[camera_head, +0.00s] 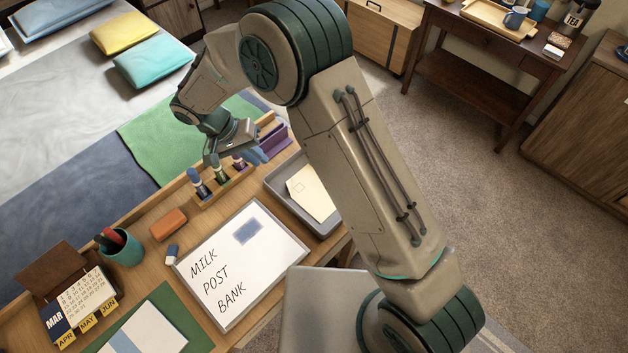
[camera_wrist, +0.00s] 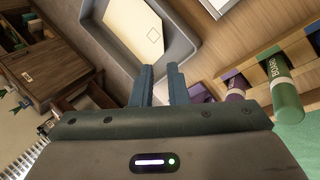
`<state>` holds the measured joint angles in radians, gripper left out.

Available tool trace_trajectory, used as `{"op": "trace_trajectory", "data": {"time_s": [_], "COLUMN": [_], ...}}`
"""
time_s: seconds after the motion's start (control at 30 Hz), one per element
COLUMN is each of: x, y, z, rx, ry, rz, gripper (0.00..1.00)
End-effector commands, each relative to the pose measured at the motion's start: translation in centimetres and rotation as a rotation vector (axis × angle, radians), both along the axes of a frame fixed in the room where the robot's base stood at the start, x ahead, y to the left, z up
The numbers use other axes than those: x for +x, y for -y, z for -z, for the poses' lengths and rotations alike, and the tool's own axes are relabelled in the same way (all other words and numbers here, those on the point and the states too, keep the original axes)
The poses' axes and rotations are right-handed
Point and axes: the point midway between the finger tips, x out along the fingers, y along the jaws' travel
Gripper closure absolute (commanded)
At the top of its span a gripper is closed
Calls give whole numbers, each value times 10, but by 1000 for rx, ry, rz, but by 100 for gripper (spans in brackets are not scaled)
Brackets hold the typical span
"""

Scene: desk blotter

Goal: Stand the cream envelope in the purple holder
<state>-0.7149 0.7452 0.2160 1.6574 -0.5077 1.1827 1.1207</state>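The cream envelope (camera_head: 309,190) lies flat in a grey tray (camera_head: 330,227) at the desk's right edge; it also shows at the top of the wrist view (camera_wrist: 130,25). The purple holder (camera_head: 274,141) stands at the far end of the desk, partly hidden behind my gripper and arm. My gripper (camera_head: 258,157) is above the desk between the marker rack and the tray. In the wrist view its two blue fingers (camera_wrist: 160,72) have a narrow gap between them with nothing in it, and they point toward the tray, apart from the envelope.
Several markers stand in a wooden rack (camera_head: 227,190) left of the gripper. A whiteboard (camera_head: 262,282), an orange block (camera_head: 168,224), a teal pen cup (camera_head: 124,250) and a calendar (camera_head: 85,300) occupy the nearer desk. My arm hides part of the right side.

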Motion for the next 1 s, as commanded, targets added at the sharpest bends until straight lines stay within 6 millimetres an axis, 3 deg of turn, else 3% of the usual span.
{"op": "trace_trajectory", "data": {"time_s": [0.4, 0.77, 1.0], "x": [2, 2, 3], "y": [30, 41, 53], "z": [61, 87, 114], "rx": [-8, -6, -6], "ry": [0, -1, 0], "rz": [5, 2, 1], "gripper": [86, 86, 86]}}
